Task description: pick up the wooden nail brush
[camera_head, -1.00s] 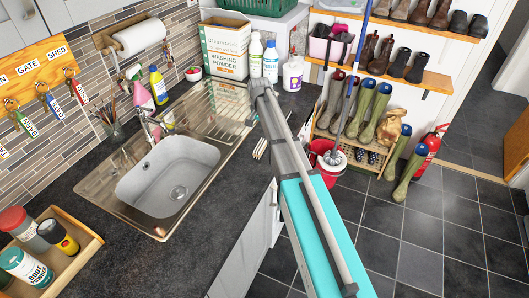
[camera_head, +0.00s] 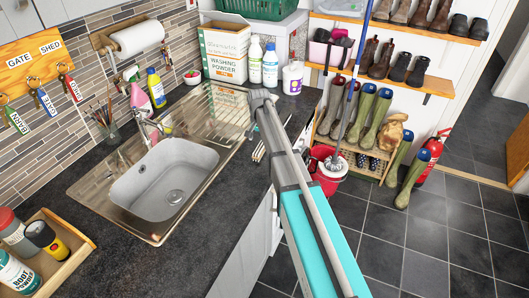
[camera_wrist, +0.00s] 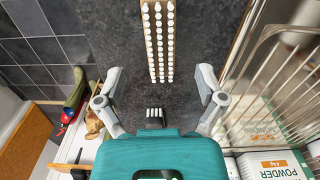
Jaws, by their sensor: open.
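The wooden nail brush (camera_wrist: 158,40) shows in the wrist view at the top middle. It is a long, narrow wooden block with rows of white bristle tufts facing up, on the dark worktop (camera_wrist: 205,25). Its far end runs out of the frame. My gripper (camera_wrist: 160,78) is open and empty, one finger to either side of the brush's line. The brush's near end lies between and just ahead of the fingertips. In the head view my arm hides the gripper; a pale slim item shows beside the arm, but I cannot tell whether it is the brush.
The metal sink drainer (camera_head: 215,105) lies beside the brush, on the right in the wrist view. A washing powder box (camera_head: 224,52), bottles and a white tub (camera_head: 292,77) stand behind. The worktop edge drops to the tiled floor, with a red bucket (camera_head: 327,175) and boots.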

